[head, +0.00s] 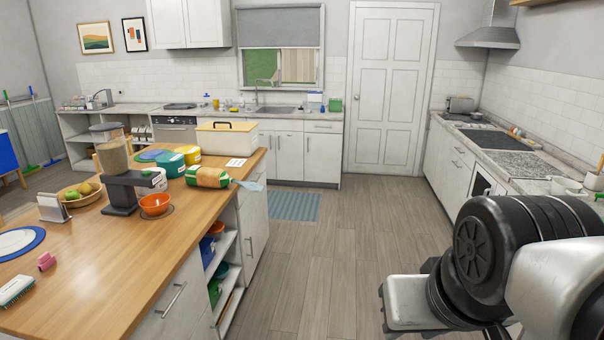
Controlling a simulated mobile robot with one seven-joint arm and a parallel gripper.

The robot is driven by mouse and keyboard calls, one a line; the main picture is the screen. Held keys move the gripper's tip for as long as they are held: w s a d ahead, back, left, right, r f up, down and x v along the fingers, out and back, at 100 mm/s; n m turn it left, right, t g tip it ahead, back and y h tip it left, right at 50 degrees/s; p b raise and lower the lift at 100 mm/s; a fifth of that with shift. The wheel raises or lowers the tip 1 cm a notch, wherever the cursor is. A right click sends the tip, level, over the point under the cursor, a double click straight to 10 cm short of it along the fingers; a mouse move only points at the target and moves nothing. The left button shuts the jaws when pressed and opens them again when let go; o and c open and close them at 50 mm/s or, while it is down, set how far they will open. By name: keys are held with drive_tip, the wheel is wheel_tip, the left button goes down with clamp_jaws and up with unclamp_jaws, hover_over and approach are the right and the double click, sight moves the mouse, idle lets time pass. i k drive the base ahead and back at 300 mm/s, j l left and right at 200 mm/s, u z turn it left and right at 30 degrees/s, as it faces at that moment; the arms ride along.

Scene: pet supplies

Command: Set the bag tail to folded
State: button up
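A bag (208,177) with green ends and a tan, speckled middle lies on its side near the right edge of the wooden island top. Its pale blue tail (250,186) sticks out to the right, spread out flat toward the counter edge, not folded under the bag. Part of my arm shows large at the lower right, well apart from the bag. My gripper's fingers do not show.
The wooden island (130,265) also holds a food dispenser (114,165), an orange bowl (155,204), several canisters (171,165), a lidded box (227,138) and a fruit bowl (80,194). Open floor (330,240) lies between the island and the right counter.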

sight(254, 186)
drive_tip(key=i+l+u, duration=0.55)
drive_tip(key=l+u, duration=0.2)
drive_tip(key=i+l, duration=0.1)
drive_tip(key=i, duration=0.5)
drive_tip(key=i+u, duration=0.1)
drive_tip(key=i, duration=0.5)
drive_tip(key=i+l, duration=0.2)
drive_tip(key=i, duration=0.35)
drive_tip(key=i+l+u, duration=0.1)
drive_tip(key=i, duration=0.5)
